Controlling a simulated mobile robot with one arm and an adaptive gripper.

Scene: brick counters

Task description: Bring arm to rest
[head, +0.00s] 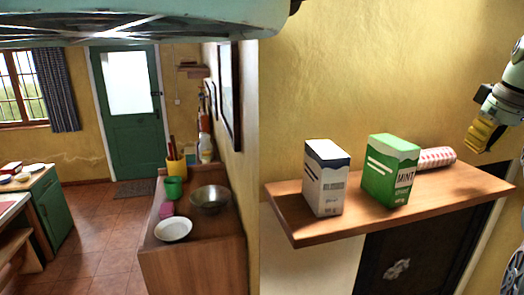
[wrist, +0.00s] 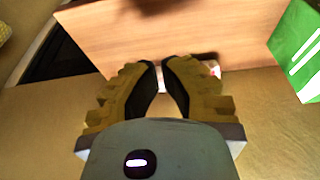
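My gripper (head: 483,137), with ridged yellow fingers, is at the right of the head view. It is above and to the right of the shelf items, apart from the red-and-white patterned roll (head: 434,158). In the wrist view my gripper's fingers (wrist: 161,66) come close together at the tips, with only a narrow gap and nothing held between them. Parts of the red-and-white roll (wrist: 215,69) show behind the fingers, mostly hidden by them.
A wooden wall shelf (head: 455,193) holds a white carton (head: 325,178), a green mint carton (head: 391,170) and the roll. A wooden counter (head: 190,262) at left bears bowls and a green cup (head: 173,188). Open tiled floor (head: 95,240) lies further left.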

